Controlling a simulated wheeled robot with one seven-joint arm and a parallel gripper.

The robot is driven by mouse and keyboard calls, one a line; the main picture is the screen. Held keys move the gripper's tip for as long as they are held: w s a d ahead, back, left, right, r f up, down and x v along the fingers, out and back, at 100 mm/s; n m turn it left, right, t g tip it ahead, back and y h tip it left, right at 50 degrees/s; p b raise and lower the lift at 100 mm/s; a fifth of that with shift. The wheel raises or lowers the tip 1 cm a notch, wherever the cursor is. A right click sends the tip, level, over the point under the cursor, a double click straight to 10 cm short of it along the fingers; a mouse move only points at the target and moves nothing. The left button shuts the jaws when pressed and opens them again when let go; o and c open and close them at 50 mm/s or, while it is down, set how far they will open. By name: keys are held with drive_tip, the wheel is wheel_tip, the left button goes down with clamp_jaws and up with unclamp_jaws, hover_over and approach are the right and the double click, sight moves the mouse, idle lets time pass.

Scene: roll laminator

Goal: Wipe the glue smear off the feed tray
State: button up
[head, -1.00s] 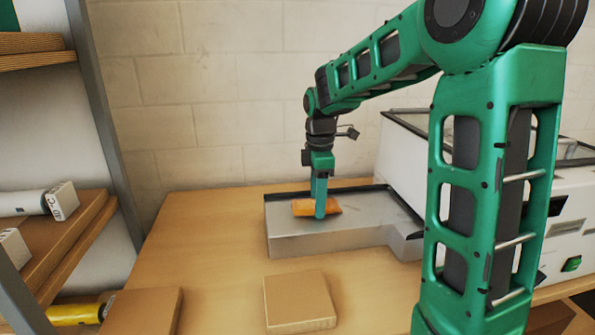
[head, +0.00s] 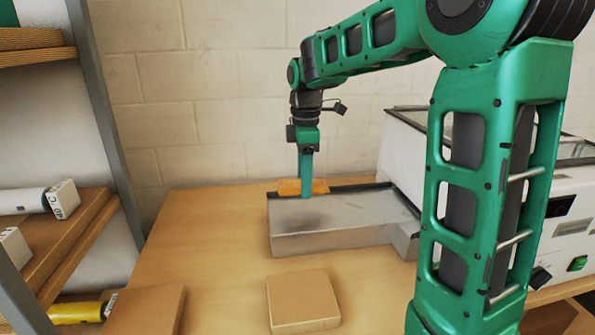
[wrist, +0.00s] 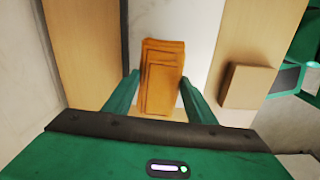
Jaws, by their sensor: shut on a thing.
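My gripper (head: 305,195) is shut on an orange folded cloth or pad (head: 288,187). In the wrist view the orange pad (wrist: 162,75) shows between the two fingers (wrist: 160,95). The grey metal feed tray (head: 365,207) lies on the table in front of the white laminator. The pad appears at the tray's back left edge in the head view; I cannot tell if it touches the tray. A faint dark patch shows on the tray top; I cannot tell whether it is smear or shadow. No clear glue smear is visible.
The white laminator (head: 573,240) stands to the right, partly behind my arm. A cardboard-coloured block (head: 302,301) lies on the table (head: 215,260) in front of the tray. A shelf rack (head: 105,120) stands at the left. The table left of the tray is clear.

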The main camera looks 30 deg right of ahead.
drive_tip(key=shift+d+r, duration=0.1)
drive_tip(key=shift+r, duration=1.3)
